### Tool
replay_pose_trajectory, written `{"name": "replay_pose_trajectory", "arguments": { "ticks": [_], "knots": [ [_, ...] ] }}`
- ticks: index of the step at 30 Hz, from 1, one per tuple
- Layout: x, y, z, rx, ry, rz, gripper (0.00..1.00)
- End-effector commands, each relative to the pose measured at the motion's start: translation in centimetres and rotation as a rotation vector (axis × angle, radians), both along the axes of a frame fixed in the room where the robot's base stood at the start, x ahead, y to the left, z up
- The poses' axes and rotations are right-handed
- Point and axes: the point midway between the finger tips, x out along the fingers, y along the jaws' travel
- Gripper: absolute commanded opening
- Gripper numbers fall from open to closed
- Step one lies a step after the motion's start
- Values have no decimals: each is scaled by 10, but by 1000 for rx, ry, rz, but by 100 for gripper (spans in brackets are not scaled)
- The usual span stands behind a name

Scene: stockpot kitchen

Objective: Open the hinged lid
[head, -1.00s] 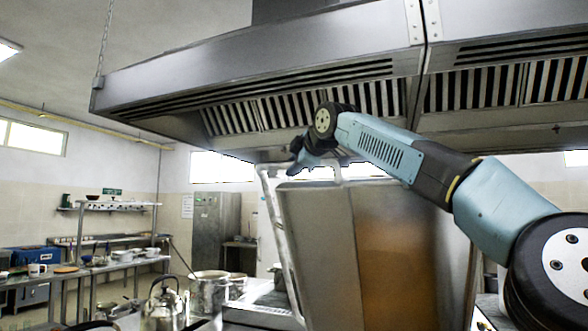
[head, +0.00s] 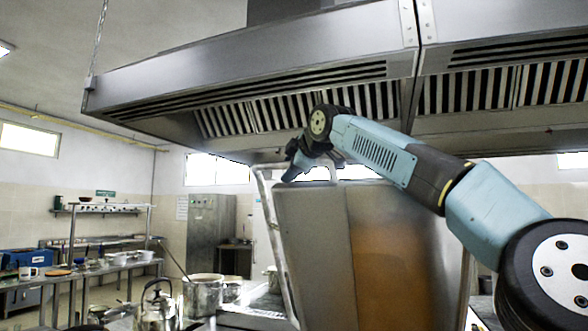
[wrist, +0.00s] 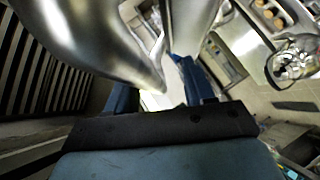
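The hinged lid (head: 312,250) is a large steel panel standing steeply raised in the middle of the head view, with a brownish reflection on its face. A pale tubular bar (head: 273,220) runs along its left side and top. My gripper (head: 290,174) is at the lid's upper left corner, close to the bar. In the wrist view the blue fingers of my gripper (wrist: 156,90) are spread apart, with shiny steel beyond and between them. I cannot tell whether they touch the bar. The hinge and the pan under the lid are hidden.
A steel extractor hood (head: 260,75) hangs just above my arm and the lid. A kettle (head: 158,308) and a stockpot (head: 203,294) stand to the left of the lid. Shelving (head: 110,208) and a steel cabinet (head: 211,230) are farther back.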

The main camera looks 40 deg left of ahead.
Motion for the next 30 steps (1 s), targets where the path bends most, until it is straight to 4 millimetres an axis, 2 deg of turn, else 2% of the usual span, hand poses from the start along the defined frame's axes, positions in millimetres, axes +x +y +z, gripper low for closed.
{"name": "replay_pose_trajectory", "arguments": {
  "ticks": [5, 11, 30],
  "knots": [
    [-2, -3, 2, 0, 0, 2, 50],
    [-6, -18, 7, 0, -3, 2, 50],
    [-28, -88, 31, 0, -2, -2, 50]
  ]
}}
